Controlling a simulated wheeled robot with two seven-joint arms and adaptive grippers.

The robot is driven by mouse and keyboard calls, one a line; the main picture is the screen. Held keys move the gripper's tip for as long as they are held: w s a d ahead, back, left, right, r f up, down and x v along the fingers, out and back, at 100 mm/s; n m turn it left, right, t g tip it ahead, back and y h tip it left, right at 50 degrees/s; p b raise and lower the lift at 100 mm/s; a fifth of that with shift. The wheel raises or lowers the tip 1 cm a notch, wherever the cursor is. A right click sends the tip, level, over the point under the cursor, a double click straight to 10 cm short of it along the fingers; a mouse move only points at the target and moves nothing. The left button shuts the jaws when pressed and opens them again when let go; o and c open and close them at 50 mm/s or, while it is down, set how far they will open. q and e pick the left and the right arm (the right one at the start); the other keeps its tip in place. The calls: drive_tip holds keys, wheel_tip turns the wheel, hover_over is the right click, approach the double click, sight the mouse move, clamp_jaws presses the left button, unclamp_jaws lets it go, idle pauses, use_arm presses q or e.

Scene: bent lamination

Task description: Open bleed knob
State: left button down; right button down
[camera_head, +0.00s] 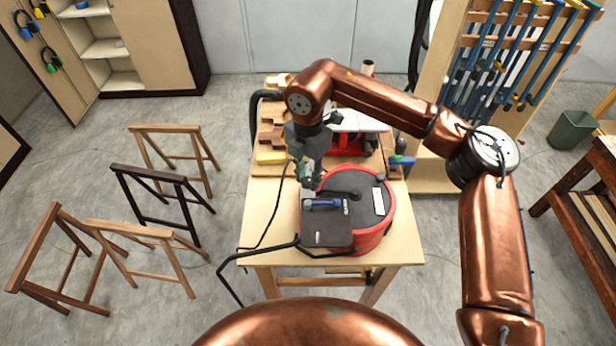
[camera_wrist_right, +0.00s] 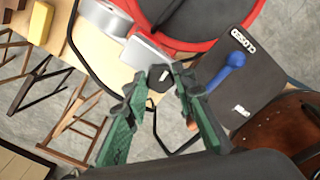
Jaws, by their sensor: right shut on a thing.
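My right gripper (camera_head: 312,184) reaches down from above to the far left corner of the dark box on the red round machine (camera_head: 387,222). A blue lever (camera_wrist_right: 226,72) lies on the dark panel (camera_wrist_right: 262,70), which carries a white "CLOSED" label; the lever also shows in the head view (camera_head: 325,203). My left gripper is not in view.
The machine stands on a light wooden table (camera_head: 262,215). A yellow block (camera_head: 270,157) and wooden pieces lie behind it. A black hose or handle (camera_head: 245,256) sticks out left over the table's edge. Wooden sawhorses (camera_head: 165,190) stand on the floor at left.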

drive_tip(key=n+b, duration=0.1)
drive_tip(key=n, duration=0.2)
drive_tip(key=n+b, duration=0.1)
drive_tip(key=n, duration=0.3)
drive_tip(key=shift+n, duration=0.4)
drive_tip(key=n, duration=0.4)
drive_tip(key=shift+n+b, duration=0.3)
drive_tip(key=shift+b, duration=0.05)
drive_tip(key=n, duration=0.4)
drive_tip(key=shift+r, duration=0.1)
drive_tip(key=n, duration=0.9)
drive_tip(key=shift+n, duration=0.3)
drive_tip(key=n, duration=0.8)
drive_tip(key=shift+n, duration=0.3)
